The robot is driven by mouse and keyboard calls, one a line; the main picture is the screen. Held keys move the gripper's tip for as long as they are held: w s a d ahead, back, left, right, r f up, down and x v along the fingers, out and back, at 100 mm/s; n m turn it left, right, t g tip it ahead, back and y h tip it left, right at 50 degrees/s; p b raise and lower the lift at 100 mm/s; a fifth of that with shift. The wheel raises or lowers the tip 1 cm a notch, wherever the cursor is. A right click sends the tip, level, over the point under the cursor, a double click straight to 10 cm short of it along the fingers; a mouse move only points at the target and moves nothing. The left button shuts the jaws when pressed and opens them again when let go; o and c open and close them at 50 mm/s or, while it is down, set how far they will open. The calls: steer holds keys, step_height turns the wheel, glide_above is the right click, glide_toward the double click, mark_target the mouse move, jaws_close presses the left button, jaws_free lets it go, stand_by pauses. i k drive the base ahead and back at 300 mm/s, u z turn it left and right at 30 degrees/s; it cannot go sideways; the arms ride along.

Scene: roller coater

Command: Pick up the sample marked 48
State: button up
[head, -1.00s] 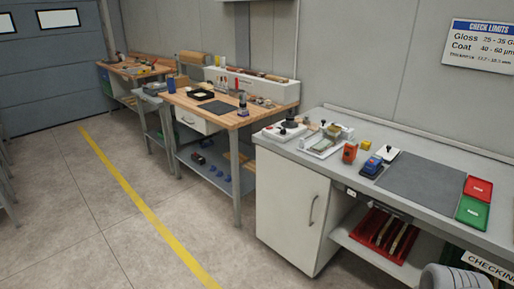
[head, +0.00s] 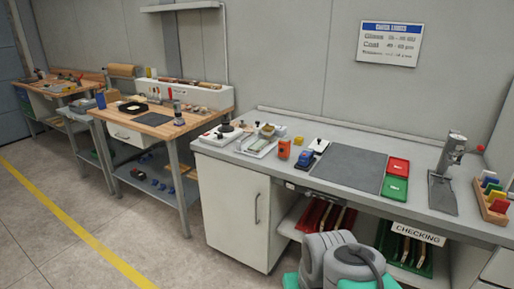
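No marking 48 can be read on anything in the head view; the items are too small. Several long, pale pieces lie in a red tray (head: 312,222) on the shelf under the grey bench. Similar pieces lie in a green tray (head: 386,246) on that shelf, behind a CHECKING label (head: 418,233). A white tray (head: 242,146) with small items stands on the bench's left end. I cannot tell which piece is the sample. My gripper is not in view; only grey and teal parts of my arm show at the bottom.
The grey bench (head: 420,212) holds a dark mat (head: 345,170), red (head: 398,166) and green (head: 395,188) small trays, an orange device (head: 284,149), a metal stand (head: 447,170) and a rack of coloured blocks (head: 492,205). A wooden workbench (head: 155,128) stands left. The floor (head: 60,230) is clear.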

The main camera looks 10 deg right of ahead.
mark_target(258, 146)
steer(key=k, duration=0.55)
steer(key=u, duration=1)
steer(key=i, duration=1.15)
steer(key=u, duration=0.8)
steer(key=i, duration=1.25)
steer(key=z, duration=0.75)
steer(key=i, duration=0.8)
steer(key=z, duration=1.55)
steer(key=i, duration=0.95)
steer(key=z, duration=0.2)
